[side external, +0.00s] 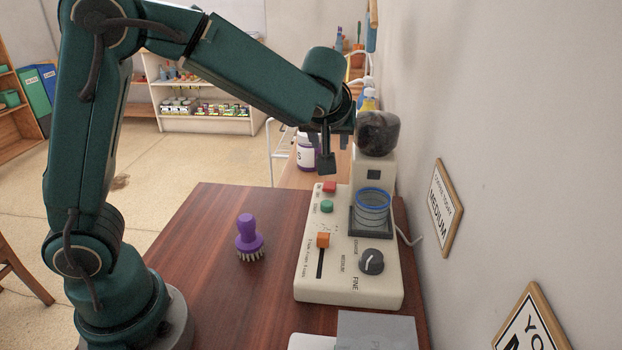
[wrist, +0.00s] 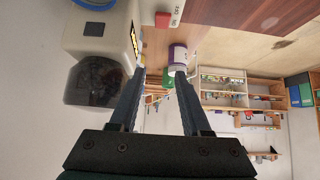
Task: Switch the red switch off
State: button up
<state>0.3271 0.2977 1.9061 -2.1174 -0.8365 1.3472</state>
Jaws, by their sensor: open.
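The red switch (side external: 330,187) is a small red block at the far left of the cream machine's control panel (side external: 312,275). A green button (side external: 327,207) sits just in front of it. In the wrist view the red switch (wrist: 163,21) shows at the top edge, beyond my fingertips. My gripper (side external: 329,158) points down above the far end of the panel, apart from the switch. In the wrist view my gripper (wrist: 160,74) has its two fingers spread with nothing held between them. I cannot tell whether the switch is on or off.
The panel also has an orange slider (side external: 323,240), a dark knob (side external: 371,261) and a blue-rimmed cup (side external: 372,207). The machine's tower with a dark hopper (side external: 378,133) stands close to my gripper. A purple brush (side external: 249,238) stands left on the table; a labelled jar (side external: 306,152) is behind.

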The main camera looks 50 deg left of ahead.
send_near(329, 186)
jog(key=x, duration=0.2)
jog(key=shift+w+a+f, duration=0.15)
jog(key=shift+f, duration=0.15)
jog(key=shift+x, duration=2.55)
